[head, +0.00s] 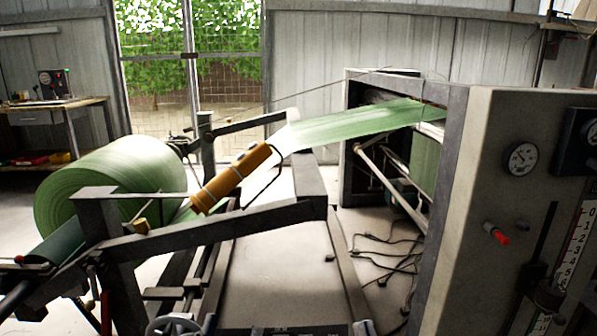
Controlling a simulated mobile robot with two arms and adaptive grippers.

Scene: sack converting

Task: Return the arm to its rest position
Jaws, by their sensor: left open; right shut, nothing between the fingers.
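No arm of mine shows clearly, so I cannot see how either one is posed. The middle of the view is taken up by the sack-converting machinery.
A large green roll (110,190) sits in a dark frame (215,233) at left. An orange roller (232,180) is by a green web (360,122) running into the grey machine (476,200) at right. Cables (400,250) lie on the floor. A workbench (60,110) stands at back left.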

